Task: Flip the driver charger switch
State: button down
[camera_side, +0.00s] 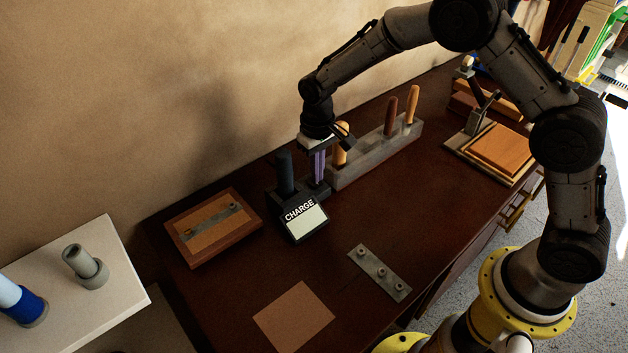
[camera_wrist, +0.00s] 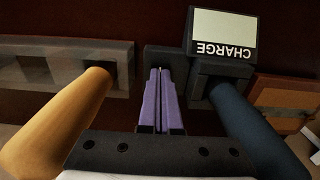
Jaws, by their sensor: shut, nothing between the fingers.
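The driver charger (camera_side: 302,214) is a dark box with a light panel and the word CHARGE, standing on the dark wooden desk. It also shows in the wrist view (camera_wrist: 222,30), upside down. A dark blue driver (camera_side: 285,172) stands upright in it, and its handle (camera_wrist: 245,120) shows in the wrist view. My gripper (camera_side: 319,180) has purple fingers pointing down at the dark base part beside the driver. In the wrist view the fingers (camera_wrist: 159,75) are together and empty, tips over that dark part. The switch itself is hidden or too small to tell.
A grey tool rack (camera_side: 375,155) with wooden-handled tools stands right of my gripper; one handle (camera_wrist: 70,110) is close in the wrist view. A wooden block with a metal plate (camera_side: 212,227) lies left. A metal strip (camera_side: 379,273) and a tan square (camera_side: 293,316) lie in front.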

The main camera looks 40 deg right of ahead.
jog(key=shift+f, duration=0.55)
dwell(0.4)
jog(key=shift+r, duration=3.55)
